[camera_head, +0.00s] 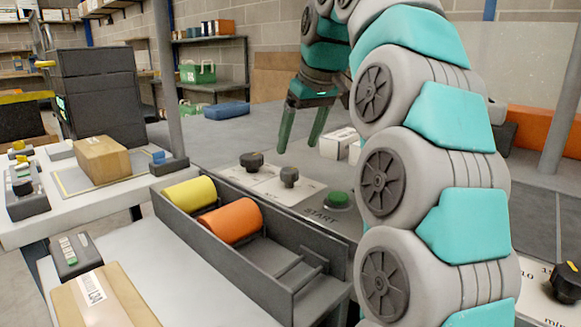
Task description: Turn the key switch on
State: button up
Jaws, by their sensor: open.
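My gripper (297,146) hangs fingers down in the middle of the view, its two dark green fingers spread apart with nothing between them. Below it, a pale panel (262,180) carries two dark knobs. The left knob (251,160) stands at the far end of the panel, and the right knob (289,177) is nearer, below the fingertips. Which of them is the key switch I cannot tell, nor its turned position. The fingers appear apart from both knobs. A green button (338,200) marked START sits nearer on the same console.
A dark tray (205,240) with a yellow roll (189,194) and an orange roll (230,221) stands in front of the panel. A white box (338,143) lies behind. My arm hides much of the right side. A timer dial (566,282) shows at lower right.

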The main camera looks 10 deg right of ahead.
aim_at(290, 170)
jog(key=shift+f, duration=0.15)
jog(key=shift+x, duration=3.7)
grip_shut()
